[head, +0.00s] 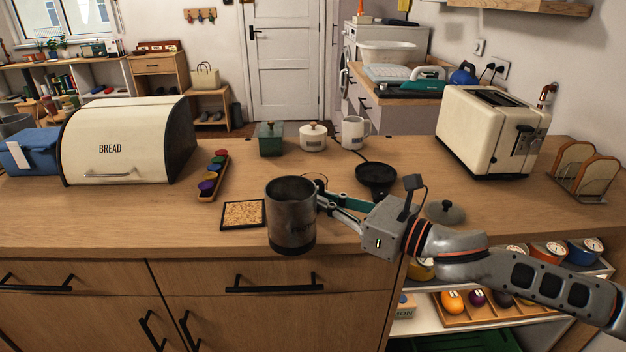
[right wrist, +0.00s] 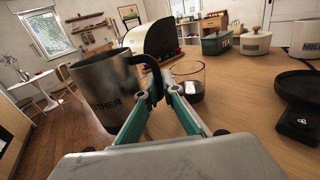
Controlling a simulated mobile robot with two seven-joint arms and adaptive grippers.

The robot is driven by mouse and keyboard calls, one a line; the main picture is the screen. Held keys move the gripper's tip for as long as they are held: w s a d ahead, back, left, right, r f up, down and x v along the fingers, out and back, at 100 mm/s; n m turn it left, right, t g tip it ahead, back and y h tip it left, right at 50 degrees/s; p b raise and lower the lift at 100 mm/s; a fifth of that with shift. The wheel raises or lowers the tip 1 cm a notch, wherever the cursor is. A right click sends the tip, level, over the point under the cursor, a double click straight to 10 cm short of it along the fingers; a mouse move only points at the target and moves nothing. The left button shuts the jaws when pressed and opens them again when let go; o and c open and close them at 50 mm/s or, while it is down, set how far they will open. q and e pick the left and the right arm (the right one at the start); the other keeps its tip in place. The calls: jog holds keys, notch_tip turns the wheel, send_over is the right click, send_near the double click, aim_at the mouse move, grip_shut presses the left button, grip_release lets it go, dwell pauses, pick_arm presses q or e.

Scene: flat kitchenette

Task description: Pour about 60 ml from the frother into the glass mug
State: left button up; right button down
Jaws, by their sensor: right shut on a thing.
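The frother (head: 291,218) is a dark grey metal jug, held nearly upright at the counter's front edge. In the right wrist view the frother (right wrist: 108,95) shows lettering and a black handle. My right gripper (head: 324,200) is shut on that handle; its green-sided fingers also show in the right wrist view (right wrist: 160,92). The glass mug (right wrist: 189,82) stands on the counter just beyond the fingers, with dark liquid low inside. In the head view the glass mug (head: 318,180) is mostly hidden behind the frother and fingers. The frother's contents cannot be made out. My left gripper is not in view.
A cork mat (head: 243,214) lies left of the frother. A black round-topped base (head: 377,178) and a grey lid-like dome (head: 445,212) are on the right. A white mug (head: 355,132), a canister (head: 313,137) and a green box (head: 270,139) stand behind.

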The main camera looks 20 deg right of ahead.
notch_tip(320, 180, up, 3)
jog(key=shift+f+m+p, duration=0.1)
jog(key=shift+m+p, duration=0.2)
jog(key=shift+p, duration=0.35)
jog(key=r+p, duration=0.1)
jog(key=r+m+p, duration=0.1)
jog(key=shift+w+d+r, duration=0.15)
jog(key=shift+w+r, duration=0.05)
jog(key=shift+r, duration=0.1)
jog(key=shift+f+m+g+p, duration=0.6)
jog(key=shift+m+g+p, duration=0.15)
jog(key=shift+m+p, duration=0.65)
jog(key=shift+f+m+g+p, duration=0.55)
jog(key=shift+m+g+p, duration=0.25)
jog(key=shift+m+p, duration=0.65)
jog(key=shift+f+m+g+p, duration=0.7)
jog(key=shift+m+p, duration=0.4)
jog(key=shift+m, duration=0.55)
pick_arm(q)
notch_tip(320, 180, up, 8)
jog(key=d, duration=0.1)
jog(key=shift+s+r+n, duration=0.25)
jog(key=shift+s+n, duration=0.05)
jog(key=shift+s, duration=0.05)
pick_arm(e)
jog(key=shift+s, duration=0.1)
